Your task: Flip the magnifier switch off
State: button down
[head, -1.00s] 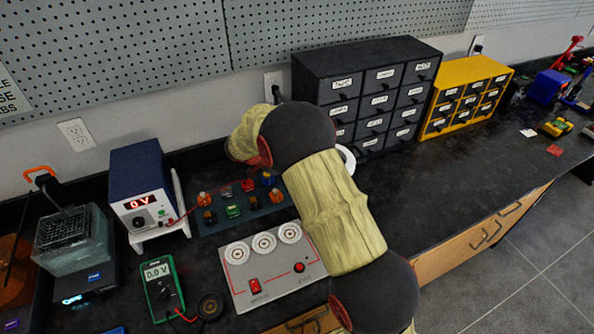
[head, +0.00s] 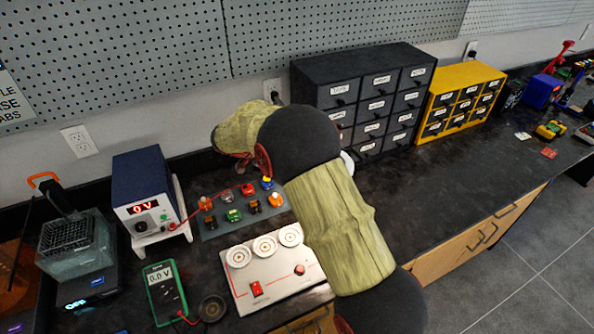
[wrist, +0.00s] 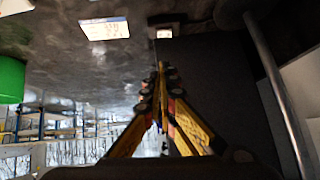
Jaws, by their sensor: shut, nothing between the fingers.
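My gripper (wrist: 161,68) shows in the wrist view with its yellow-and-black fingers drawn together at the tips, shut and empty. Just beyond the tips is a small pale block with a lighter face (wrist: 165,32), possibly the magnifier switch; its on or off position is too small to read. It sits at the edge of a dark flat surface (wrist: 205,75), which may be the magnifier's base. A grey rod (wrist: 275,90) rises at the right. In the head view, a white curved part (head: 347,162), probably the magnifier, is mostly hidden behind my arm, as is my gripper.
A grey panel with three white dials (head: 275,280), a multimeter (head: 165,290) and a blue power supply (head: 145,190) stand left of my arm. Dark drawers (head: 365,95) and yellow drawers (head: 460,100) stand behind.

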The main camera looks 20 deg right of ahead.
jog(key=p+v, duration=0.1)
jog(key=v, duration=0.4)
jog(key=shift+s+a+r, duration=0.1)
jog(key=shift+a+r, duration=0.05)
jog(key=shift+r, duration=0.05)
